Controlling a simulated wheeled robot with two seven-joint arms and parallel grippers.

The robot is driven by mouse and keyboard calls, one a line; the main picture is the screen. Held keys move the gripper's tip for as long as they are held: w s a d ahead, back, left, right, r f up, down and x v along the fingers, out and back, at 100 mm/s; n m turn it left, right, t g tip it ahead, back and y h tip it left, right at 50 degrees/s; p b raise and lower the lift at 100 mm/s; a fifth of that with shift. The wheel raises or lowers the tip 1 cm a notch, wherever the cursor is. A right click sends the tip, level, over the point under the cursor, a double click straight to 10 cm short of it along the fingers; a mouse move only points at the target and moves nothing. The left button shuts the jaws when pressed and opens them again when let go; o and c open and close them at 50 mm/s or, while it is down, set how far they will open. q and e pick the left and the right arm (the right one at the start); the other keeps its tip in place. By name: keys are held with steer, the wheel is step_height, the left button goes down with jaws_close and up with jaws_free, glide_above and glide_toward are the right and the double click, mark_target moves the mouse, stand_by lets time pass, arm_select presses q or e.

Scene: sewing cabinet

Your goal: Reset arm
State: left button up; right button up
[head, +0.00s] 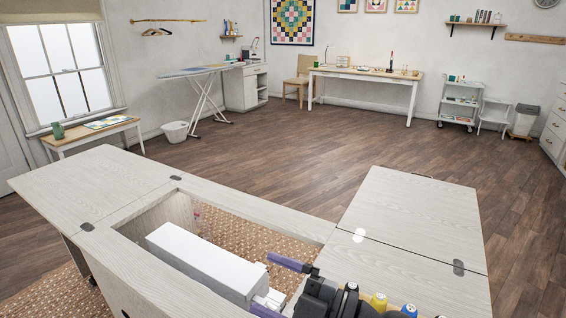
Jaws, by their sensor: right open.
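My right gripper (261,283) is at the bottom centre of the head view, its two purple fingers spread apart and pointing left. It is open. A white block-like machine (200,260), which looks like a sewing machine, sits in the open well of the pale wood sewing cabinet (262,221). The fingers are beside the machine's right end, one farther away and one nearer. I cannot tell whether they touch it. My left gripper is not in view.
A patterned rug (245,235) shows through the well. Wood floor beyond is open. A bench (95,133), ironing board (190,71), worktable (365,74) and trolley (460,103) stand along the walls.

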steer(key=w+d+r+m+t+h, duration=0.15)
steer(key=d+m+t+h, duration=0.3)
steer(key=m+t, duration=0.45)
steer(key=s+d+f+m+g+h, duration=0.1)
steer(key=s+d+f+m+h, duration=0.2)
steer(key=d+f+m+h, duration=0.8)
steer(key=s+f+m+g+h, duration=0.1)
steer(key=s+f+g, duration=0.55)
steer(key=s, duration=0.35)
steer(key=s+f+g, duration=0.5)
steer(key=s+g, duration=0.3)
steer(key=s, duration=0.1)
steer(key=s+f, duration=0.4)
steer(key=f, duration=1.3)
steer(key=s+d+f+g, duration=0.1)
steer(key=s+d+f, duration=0.1)
steer(key=s+f, duration=0.2)
steer(key=s+d+f+g, duration=0.1)
steer(key=s+d+f, duration=0.1)
steer(key=s+f, duration=0.3)
steer(key=s+h, duration=0.1)
steer(key=s, duration=0.3)
steer(key=shift+s+d, duration=0.2)
steer(key=shift+s, duration=0.15)
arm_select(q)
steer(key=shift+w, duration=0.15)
